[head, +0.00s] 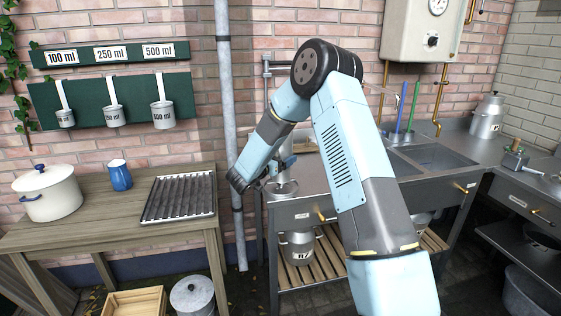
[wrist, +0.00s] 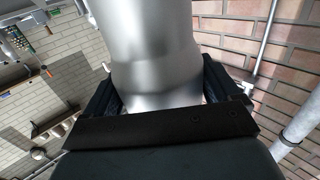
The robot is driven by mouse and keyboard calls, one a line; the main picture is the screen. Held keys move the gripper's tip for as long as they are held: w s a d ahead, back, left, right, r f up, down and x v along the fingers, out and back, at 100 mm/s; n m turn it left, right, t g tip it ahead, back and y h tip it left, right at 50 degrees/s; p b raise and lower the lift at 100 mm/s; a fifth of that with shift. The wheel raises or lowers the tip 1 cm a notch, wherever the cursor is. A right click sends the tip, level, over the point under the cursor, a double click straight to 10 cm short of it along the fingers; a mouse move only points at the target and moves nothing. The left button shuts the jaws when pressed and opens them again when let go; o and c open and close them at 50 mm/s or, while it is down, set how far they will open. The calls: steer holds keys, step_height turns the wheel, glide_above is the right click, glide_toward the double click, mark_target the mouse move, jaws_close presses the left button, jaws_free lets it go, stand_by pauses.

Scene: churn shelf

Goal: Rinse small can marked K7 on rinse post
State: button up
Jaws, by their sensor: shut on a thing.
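My gripper (wrist: 160,98) is shut on a smooth silver metal can (wrist: 150,45), with a dark finger on each side of it. No marking shows on the part of the can in the wrist view. In the head view my gripper (head: 286,163) is above the left end of the metal sink counter, and my arm hides most of the held can. A small round metal fitting (head: 282,188), possibly the rinse post, stands on the counter just below my gripper. I cannot tell whether the can touches it.
Another metal can (head: 299,246) with a partly readable label stands on the slatted shelf below. Sink basins (head: 440,156) lie to the right, and a grey vertical pipe (head: 229,120) runs close left. A wooden table (head: 110,218) holds a pot, a blue mug and a ribbed tray.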

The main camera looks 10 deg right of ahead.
steer(key=shift+r, duration=2.75)
